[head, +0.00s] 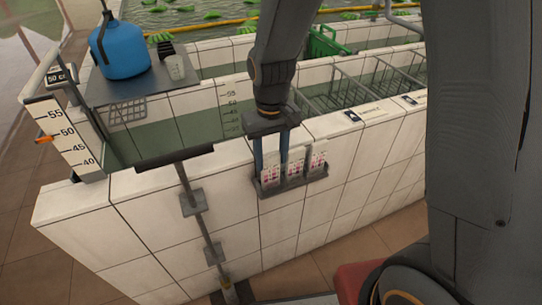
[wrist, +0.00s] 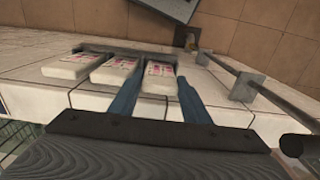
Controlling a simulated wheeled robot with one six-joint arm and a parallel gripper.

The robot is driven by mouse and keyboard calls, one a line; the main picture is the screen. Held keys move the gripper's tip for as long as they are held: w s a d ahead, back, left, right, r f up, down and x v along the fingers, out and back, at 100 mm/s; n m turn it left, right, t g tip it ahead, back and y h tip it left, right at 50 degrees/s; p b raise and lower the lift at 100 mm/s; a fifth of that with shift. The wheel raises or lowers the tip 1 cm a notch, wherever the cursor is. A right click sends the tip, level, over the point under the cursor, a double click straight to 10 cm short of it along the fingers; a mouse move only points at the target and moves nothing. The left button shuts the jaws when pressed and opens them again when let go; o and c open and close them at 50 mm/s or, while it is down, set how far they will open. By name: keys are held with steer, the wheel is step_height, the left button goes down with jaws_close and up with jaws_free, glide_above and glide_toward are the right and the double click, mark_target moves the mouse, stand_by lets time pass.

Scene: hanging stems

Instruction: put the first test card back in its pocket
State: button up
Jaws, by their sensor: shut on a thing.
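Three white test cards with pink print stand side by side at a dark pocket rack (head: 293,187) on the outer face of the tiled wall. My gripper (head: 271,158) points down over the rack with its blue fingers on either side of the leftmost card (head: 269,170). In the wrist view, my gripper (wrist: 158,100) is shut on this same card (wrist: 159,79), at the right of the row. The card's lower end is at the rack; how deep it sits in its pocket I cannot tell. The middle card (wrist: 114,69) and the far card (wrist: 69,65) stand beside it.
A dark bar with a bracketed post (head: 190,203) runs down the wall left of the rack. A blue jug (head: 119,50) and a cup (head: 175,67) stand on a grey shelf. Water tanks with wire racks (head: 370,88) lie behind the wall.

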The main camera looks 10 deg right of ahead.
steer(key=shift+f, duration=0.35)
steer(key=o, duration=1.1)
